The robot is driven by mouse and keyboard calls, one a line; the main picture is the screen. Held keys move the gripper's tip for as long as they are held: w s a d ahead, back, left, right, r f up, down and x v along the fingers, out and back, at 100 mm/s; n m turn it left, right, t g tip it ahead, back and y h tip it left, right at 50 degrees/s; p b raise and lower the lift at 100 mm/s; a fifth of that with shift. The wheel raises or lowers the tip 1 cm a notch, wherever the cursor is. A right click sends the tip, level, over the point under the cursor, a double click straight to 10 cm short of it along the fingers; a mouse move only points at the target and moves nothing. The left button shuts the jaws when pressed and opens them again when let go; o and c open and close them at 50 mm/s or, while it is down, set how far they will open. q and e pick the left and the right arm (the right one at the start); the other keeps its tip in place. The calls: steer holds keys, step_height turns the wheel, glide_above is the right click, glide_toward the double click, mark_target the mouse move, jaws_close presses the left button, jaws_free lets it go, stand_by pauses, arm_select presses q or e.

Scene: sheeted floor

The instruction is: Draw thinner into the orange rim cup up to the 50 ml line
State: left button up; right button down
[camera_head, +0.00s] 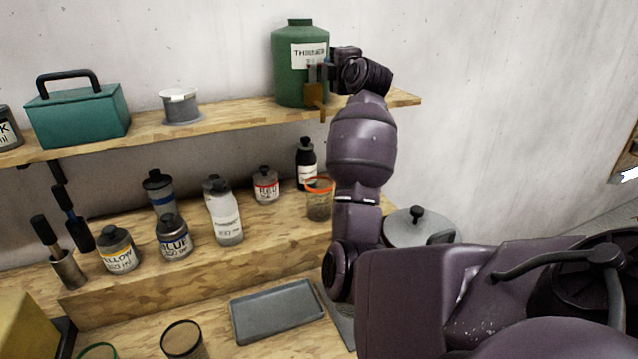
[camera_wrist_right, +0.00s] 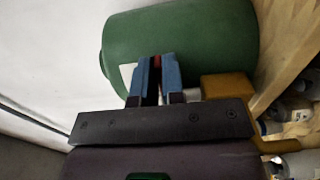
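The green thinner container (camera_head: 290,85) stands on the upper shelf, its label partly hidden by my right gripper (camera_head: 318,74). A brown-yellow tap block (camera_head: 315,96) is at its lower front; it also shows in the right wrist view (camera_wrist_right: 228,88). In that view my right gripper (camera_wrist_right: 156,62) has its blue fingers close together around a small red piece (camera_wrist_right: 156,61), seemingly the tap handle, against the container. The clear orange rim cup (camera_head: 319,202) stands upright on the lower step, roughly below the tap. Its level and 50 ml line cannot be made out. My left gripper is not in view.
Several paint bottles stand left of the cup, including a red-labelled one (camera_head: 265,186) and a black one (camera_head: 306,163). A grey tray (camera_head: 277,313) and a dark-rimmed cup (camera_head: 183,343) are in front. A lidded pot (camera_head: 415,230) stands right, behind my arm.

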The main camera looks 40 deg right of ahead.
steer(key=shift+w+d+n+t+y+b, duration=0.1)
steer(key=shift+w+n+t+y+b, duration=0.1)
steer(key=shift+n+y+b, duration=0.6)
steer(key=shift+w+d+n+t+y+b, duration=0.1)
steer(key=shift+n+t+y+b, duration=0.2)
steer(key=shift+y, duration=0.8)
steer(key=shift+w+d+r+n+y+b, duration=0.1)
steer(key=shift+r+n+y+b, duration=0.15)
steer(key=shift+n+y+b, duration=0.4)
steer(key=shift+d+r+n+y+b, duration=0.1)
steer(key=shift+r+n+y+b, duration=0.1)
steer(key=shift+n+y+b, duration=0.4)
